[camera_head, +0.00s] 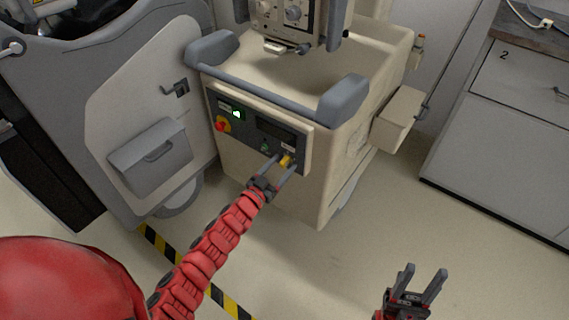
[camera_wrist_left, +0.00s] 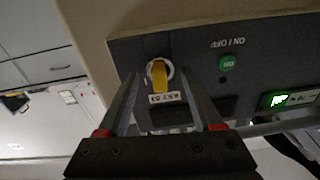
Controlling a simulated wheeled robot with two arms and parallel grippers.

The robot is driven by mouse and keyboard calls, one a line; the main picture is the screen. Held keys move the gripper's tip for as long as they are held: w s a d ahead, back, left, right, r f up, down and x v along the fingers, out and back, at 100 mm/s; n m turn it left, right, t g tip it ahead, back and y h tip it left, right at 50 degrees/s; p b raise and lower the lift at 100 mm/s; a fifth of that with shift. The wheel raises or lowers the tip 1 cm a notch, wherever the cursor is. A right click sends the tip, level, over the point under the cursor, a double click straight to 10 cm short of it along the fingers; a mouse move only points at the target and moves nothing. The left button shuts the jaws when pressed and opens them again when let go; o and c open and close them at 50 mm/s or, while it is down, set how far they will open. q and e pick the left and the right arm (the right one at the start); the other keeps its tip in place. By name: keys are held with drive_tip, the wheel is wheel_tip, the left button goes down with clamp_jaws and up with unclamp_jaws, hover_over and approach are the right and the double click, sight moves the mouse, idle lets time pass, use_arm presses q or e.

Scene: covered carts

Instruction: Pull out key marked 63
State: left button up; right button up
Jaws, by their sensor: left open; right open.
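The key (camera_wrist_left: 158,76) is yellow and sits in a round lock on the dark control panel; a white label below it in the left wrist view appears to read KEY 63, upside down. In the head view the key (camera_head: 286,160) shows at the lower right of the panel (camera_head: 262,128). My left gripper (camera_head: 281,162) is open, its two fingers reaching toward the panel on either side of the key. In the left wrist view the key is between the fingers, nearer the left one; I cannot tell whether they touch it. My right gripper (camera_head: 428,277) is open and empty above the floor.
The panel is on a beige cart (camera_head: 335,150) with a grey handle bar (camera_head: 270,85) above. A grey cart (camera_head: 140,110) stands left, cabinets (camera_head: 510,130) right.

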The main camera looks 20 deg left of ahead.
sight(282, 166)
use_arm(q)
drive_tip(key=shift+w, duration=0.2)
drive_tip(key=shift+p, duration=0.5)
idle(1.0)
drive_tip(key=shift+c, duration=0.4)
clamp_jaws()
idle(0.8)
drive_tip(key=shift+s, duration=0.1)
drive_tip(key=shift+p+v, duration=1.4)
drive_tip(key=shift+v, duration=1.5)
